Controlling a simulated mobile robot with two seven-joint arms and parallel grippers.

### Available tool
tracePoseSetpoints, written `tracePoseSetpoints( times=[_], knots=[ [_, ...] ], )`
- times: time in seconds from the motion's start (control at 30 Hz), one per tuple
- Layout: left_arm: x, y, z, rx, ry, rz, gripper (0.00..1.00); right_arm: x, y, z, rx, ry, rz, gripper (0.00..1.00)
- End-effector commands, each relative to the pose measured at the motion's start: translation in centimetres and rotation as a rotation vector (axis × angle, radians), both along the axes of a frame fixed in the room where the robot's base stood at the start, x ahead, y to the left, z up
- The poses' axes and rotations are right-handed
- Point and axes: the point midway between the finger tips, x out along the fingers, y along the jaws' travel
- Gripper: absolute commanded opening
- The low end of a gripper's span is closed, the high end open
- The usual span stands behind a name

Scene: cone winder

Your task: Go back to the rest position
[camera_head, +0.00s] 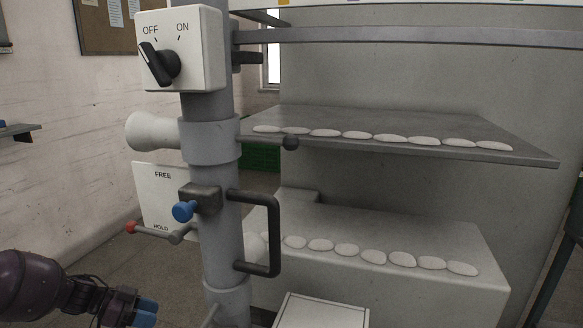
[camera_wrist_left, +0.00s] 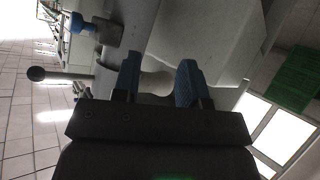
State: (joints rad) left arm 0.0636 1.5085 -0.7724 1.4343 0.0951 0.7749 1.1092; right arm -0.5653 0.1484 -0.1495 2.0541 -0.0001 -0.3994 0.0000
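My left gripper (camera_head: 145,311) is low at the left edge of the head view, below and left of the grey column, apart from it. In the left wrist view its two blue-padded fingers (camera_wrist_left: 158,80) stand apart with nothing held between them. My right gripper is in neither view. The grey column (camera_head: 226,163) carries a rotary switch (camera_head: 160,64) whose black handle points toward OFF. Below are a blue knob (camera_head: 184,211), a red-tipped lever (camera_head: 132,227) near the word HOLD, and a dark handle (camera_head: 275,236).
Two grey shelves, an upper (camera_head: 500,155) and a lower (camera_head: 440,235), hold rows of white oval pieces to the right of the column. A white cone (camera_head: 152,131) juts left from the column. A white box (camera_head: 320,312) stands at the bottom. Floor is open at left.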

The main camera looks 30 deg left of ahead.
Motion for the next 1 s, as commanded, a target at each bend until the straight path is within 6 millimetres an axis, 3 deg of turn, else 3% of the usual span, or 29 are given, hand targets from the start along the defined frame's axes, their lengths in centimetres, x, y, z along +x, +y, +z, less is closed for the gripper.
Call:
tracePoseSetpoints(
  times=[0.03,0.2,0.4,0.7,1.0],
  knots=[
    [0.3,-2.0,-1.7,0.043,-0.054,-0.008,0.39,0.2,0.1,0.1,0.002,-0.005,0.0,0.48],
    [1.2,-8.1,-6.0,0.222,-0.218,-0.02,0.39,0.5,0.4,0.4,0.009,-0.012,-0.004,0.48],
    [1.0,-14.5,-9.0,0.372,-0.318,0.001,0.39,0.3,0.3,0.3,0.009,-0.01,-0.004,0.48],
    [-0.5,-21.7,-10.6,0.494,-0.346,0.084,0.39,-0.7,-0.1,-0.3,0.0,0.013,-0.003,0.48],
    [-3.1,-26.7,-10.2,0.498,-0.271,0.251,0.39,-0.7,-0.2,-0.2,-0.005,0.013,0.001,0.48]
  ],
)
